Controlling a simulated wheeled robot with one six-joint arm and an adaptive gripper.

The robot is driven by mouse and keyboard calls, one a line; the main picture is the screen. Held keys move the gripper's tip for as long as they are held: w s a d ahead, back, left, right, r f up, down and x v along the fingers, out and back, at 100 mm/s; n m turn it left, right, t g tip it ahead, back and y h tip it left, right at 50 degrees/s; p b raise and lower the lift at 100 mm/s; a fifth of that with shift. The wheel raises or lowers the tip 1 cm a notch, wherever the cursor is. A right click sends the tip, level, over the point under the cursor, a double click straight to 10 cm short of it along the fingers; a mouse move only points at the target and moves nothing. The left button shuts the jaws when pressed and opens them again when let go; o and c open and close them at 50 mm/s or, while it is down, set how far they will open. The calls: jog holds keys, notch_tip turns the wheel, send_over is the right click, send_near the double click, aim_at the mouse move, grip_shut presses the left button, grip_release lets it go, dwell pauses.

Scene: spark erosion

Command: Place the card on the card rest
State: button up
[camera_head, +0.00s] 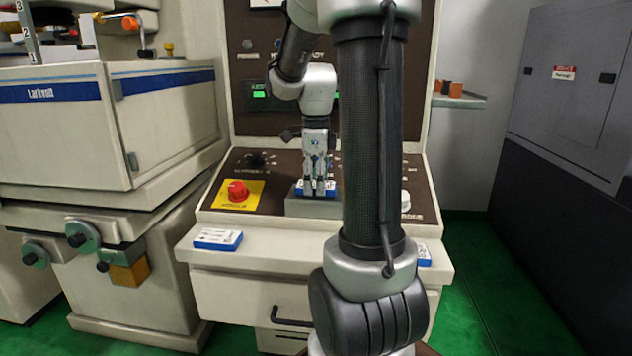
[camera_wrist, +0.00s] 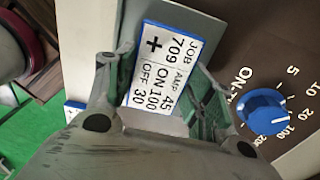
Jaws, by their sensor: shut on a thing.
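The card (camera_wrist: 160,62) is white with a blue edge and reads JOB 709, AMP 45, ON 100, OFF 30, with a plus sign. My gripper (camera_head: 318,188) is shut on it, with one finger on each side in the wrist view. The grey card rest (camera_head: 300,207) is a block on the sloping brown panel, and the card is at its top in the head view. In the wrist view a grey surface (camera_wrist: 205,30) of the rest shows beside the card. I cannot tell whether the card touches the rest.
A red stop button (camera_head: 237,191) on a yellow plate is left of the rest. A blue knob (camera_wrist: 263,110) stands near the gripper. Another card (camera_head: 218,239) lies on the front ledge (camera_head: 275,252); one more (camera_head: 424,256) shows partly behind my arm.

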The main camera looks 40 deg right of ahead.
jog(key=shift+f, duration=0.15)
jog(key=o, duration=1.1)
jog(key=shift+c, duration=0.2)
notch_tip(320, 180, up, 11)
jog(key=s+a+f+n+t, duration=0.2)
jog(key=s+a+n, duration=0.4)
jog(key=n, duration=0.7)
jog(key=s+a+f+n+t, duration=0.2)
jog(key=s+a+n, duration=0.5)
jog(key=n, duration=0.7)
jog(key=shift+s+a+f+n, duration=0.2)
jog(key=shift+a+f+n, duration=0.15)
jog(key=shift+f, duration=0.25)
